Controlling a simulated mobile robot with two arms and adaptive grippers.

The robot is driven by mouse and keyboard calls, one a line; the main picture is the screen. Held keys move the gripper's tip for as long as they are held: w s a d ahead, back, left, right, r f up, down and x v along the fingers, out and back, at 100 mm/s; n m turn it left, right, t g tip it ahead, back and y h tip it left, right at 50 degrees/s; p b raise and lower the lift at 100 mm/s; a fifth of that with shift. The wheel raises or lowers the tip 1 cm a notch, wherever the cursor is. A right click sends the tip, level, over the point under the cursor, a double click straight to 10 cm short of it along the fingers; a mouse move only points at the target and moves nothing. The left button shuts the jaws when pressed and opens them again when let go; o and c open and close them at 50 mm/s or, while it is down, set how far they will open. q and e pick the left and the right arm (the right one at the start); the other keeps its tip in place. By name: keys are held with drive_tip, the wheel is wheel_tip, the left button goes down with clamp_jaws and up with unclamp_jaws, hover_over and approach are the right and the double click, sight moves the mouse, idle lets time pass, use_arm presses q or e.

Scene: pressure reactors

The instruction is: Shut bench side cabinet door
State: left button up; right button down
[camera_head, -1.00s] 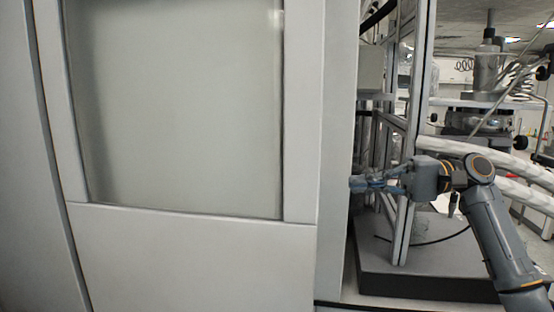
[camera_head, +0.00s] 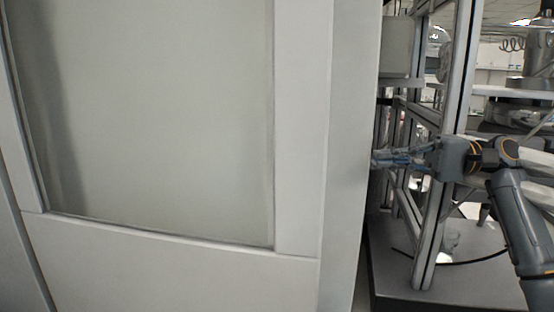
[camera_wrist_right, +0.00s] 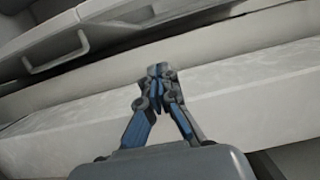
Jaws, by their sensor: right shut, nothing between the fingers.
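The cabinet door (camera_head: 300,150) is a large pale panel with a framed glass pane, filling the left and middle of the head view. Its right edge stands upright in front of a metal frame. My right gripper (camera_head: 376,158) is shut and empty, with its fingertips right at that edge; whether they touch it I cannot tell. In the right wrist view the shut fingertips (camera_wrist_right: 157,75) are together in front of a long pale surface (camera_wrist_right: 240,95). A bar handle (camera_wrist_right: 58,55) shows on a panel at upper left there. My left gripper is not in view.
An aluminium frame (camera_head: 450,140) stands on a grey base (camera_head: 465,265) to the right, close around my right gripper. White hoses and reactor equipment (camera_head: 525,95) are behind my right arm. A dark seam runs down the far left.

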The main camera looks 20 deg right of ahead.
sight(266, 168)
drive_tip(key=s+p+x, duration=0.1)
drive_tip(key=p+x, duration=0.1)
drive_tip(key=x, duration=0.5)
drive_tip(key=s+a+p+x, duration=0.1)
drive_tip(key=p+x, duration=0.2)
drive_tip(key=x, duration=0.4)
drive_tip(key=s+p+x, duration=0.1)
drive_tip(key=p+x, duration=0.1)
drive_tip(key=x, duration=0.5)
drive_tip(key=shift+s+a+r, duration=0.15)
drive_tip(key=shift+s+r, duration=0.05)
drive_tip(key=shift+r, duration=0.05)
drive_tip(key=shift+s+a+p, duration=0.2)
drive_tip(key=shift+s+p, duration=0.1)
drive_tip(key=shift+s, duration=0.2)
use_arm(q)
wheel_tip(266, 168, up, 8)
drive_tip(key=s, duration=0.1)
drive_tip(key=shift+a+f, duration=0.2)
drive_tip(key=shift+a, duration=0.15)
use_arm(e)
drive_tip(key=shift+w+a, duration=0.1)
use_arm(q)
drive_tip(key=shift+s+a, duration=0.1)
